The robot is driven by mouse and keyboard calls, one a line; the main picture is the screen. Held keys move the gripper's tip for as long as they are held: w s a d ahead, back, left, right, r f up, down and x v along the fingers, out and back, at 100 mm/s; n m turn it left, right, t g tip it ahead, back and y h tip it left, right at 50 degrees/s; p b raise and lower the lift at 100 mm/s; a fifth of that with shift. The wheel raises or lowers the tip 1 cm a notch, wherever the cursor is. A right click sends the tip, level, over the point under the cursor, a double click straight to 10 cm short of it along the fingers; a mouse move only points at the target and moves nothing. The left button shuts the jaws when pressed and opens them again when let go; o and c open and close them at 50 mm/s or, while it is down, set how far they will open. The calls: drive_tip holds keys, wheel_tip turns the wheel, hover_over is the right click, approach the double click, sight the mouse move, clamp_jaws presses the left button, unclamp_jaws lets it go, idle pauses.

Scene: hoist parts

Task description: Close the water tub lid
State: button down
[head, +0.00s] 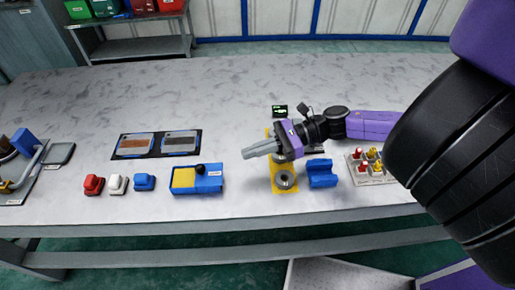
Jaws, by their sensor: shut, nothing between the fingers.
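I cannot tell for sure which thing is the water tub or its lid. A blue box (208,184) with a yellow panel on its left part and a black knob on top stands near the table's front, left of my gripper. Whether it has an open lid is too small to see. My gripper (247,153) is shut and empty. It points left above the table, to the right of and a little behind the blue box, apart from it. My wrist hides part of a yellow plate (285,188) with a metal ring on it.
Red, white and blue small blocks (117,183) stand left of the box. Behind them lies a black tray (157,144) with two slabs. A blue cradle (321,175) and a rack of small parts (369,166) are at right. The table's back left is clear.

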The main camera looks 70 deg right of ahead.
sight(218, 171)
drive_tip(key=p+x, duration=0.2)
drive_tip(key=x, duration=0.8)
drive_tip(key=shift+f, duration=0.1)
drive_tip(key=w, duration=0.2)
drive_tip(key=w+a, duration=0.1)
drive_tip(key=w, duration=0.1)
drive_tip(key=w+a, duration=0.1)
drive_tip(key=w, duration=0.1)
drive_tip(key=shift+w+a+b, duration=0.25)
drive_tip(key=shift+b, duration=0.1)
drive_tip(key=shift+w, duration=0.4)
drive_tip(key=shift+a, duration=0.1)
drive_tip(key=shift+w, duration=0.1)
drive_tip(key=shift+r, duration=0.2)
